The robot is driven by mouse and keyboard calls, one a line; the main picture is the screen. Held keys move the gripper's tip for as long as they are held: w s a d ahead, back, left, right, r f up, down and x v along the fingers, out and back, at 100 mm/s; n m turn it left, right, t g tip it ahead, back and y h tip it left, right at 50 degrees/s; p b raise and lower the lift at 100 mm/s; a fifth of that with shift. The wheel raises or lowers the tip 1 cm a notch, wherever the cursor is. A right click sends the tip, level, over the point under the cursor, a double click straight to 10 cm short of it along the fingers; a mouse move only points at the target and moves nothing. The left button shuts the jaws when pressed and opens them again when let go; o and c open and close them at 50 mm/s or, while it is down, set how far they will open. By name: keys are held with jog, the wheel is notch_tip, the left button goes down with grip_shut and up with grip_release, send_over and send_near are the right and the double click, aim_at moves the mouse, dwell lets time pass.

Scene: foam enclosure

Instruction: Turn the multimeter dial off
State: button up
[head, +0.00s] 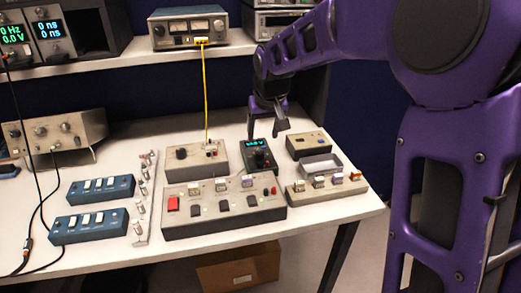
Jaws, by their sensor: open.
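The multimeter (257,155) is a small dark handheld unit with a lit cyan display near its top and a dial (261,156) below it. It lies on the white table, right of the middle, behind the long grey control box. My gripper (267,134) points down just above the multimeter, with its fingers spread and nothing between them. One finger hangs behind the display's left part and the other to the right. I cannot tell whether a finger touches the multimeter. The dial's exact setting is too small to read.
The grey control box (222,215) with switches lies in front. A grey box with a yellow cable (195,157) is close on the left. A small beige box (309,144) and open tray (321,164) are close on the right. Blue switch boxes (100,189) lie left.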

aim_at(260, 152)
jog(key=b+x, duration=0.1)
jog(key=x, duration=0.7)
jog(key=shift+w+f, duration=0.2)
jog(key=shift+f, duration=0.05)
grip_shut()
